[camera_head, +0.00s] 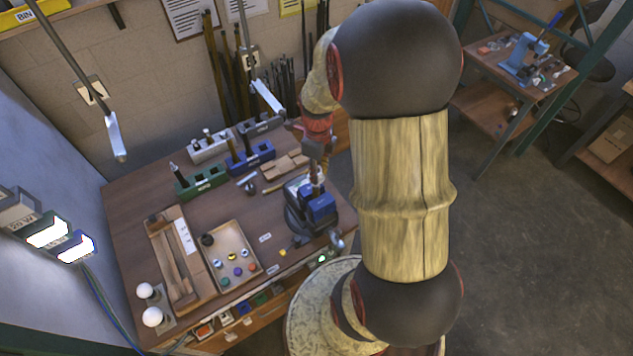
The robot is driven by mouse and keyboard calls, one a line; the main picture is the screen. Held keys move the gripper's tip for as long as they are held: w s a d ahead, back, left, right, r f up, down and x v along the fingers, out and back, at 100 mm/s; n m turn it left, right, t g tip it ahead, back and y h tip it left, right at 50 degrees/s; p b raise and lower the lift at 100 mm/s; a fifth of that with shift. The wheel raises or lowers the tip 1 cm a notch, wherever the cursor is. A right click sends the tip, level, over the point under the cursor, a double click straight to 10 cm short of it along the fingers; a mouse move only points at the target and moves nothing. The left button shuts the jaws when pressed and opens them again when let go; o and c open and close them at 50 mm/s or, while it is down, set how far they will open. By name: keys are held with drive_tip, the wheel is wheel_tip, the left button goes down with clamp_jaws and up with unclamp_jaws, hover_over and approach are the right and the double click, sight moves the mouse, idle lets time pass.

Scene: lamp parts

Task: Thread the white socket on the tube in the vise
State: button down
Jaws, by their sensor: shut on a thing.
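The blue vise (320,208) stands on its dark base near the right front edge of the workbench. A thin upright tube (314,178) shows above the vise jaws, small and partly hidden. My gripper (315,158) is right above the vise, at the tube's upper end, pointing down. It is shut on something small. The white socket cannot be made out clearly; my fingers cover the spot at the tube's top. Whether the held part touches or sits around the tube cannot be told from here.
A wooden tray (246,244) holds several small coloured parts. Left of it lies a long wooden box (160,250), with two white bulbs (152,317) at the front corner. Green (201,182), blue (250,159) and grey (210,150) holders stand behind. My arm hides the bench's right side.

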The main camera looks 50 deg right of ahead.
drive_tip(key=m, duration=0.4)
drive_tip(key=f+m, duration=0.1)
drive_tip(key=m, duration=0.1)
drive_tip(key=shift+s+a+f+m, duration=0.1)
drive_tip(key=shift+s+a+m, duration=0.2)
drive_tip(key=shift+s+a, duration=0.1)
drive_tip(key=c, duration=1.6)
unclamp_jaws()
drive_tip(key=shift+w+d, duration=0.1)
drive_tip(key=shift+w, duration=0.05)
drive_tip(key=shift+w+r, duration=0.1)
drive_tip(key=shift+r, duration=0.1)
drive_tip(key=n, duration=0.6)
drive_tip(key=shift+d+n, duration=0.25)
drive_tip(key=shift+n, duration=0.15)
drive_tip(key=shift+c, duration=1.2)
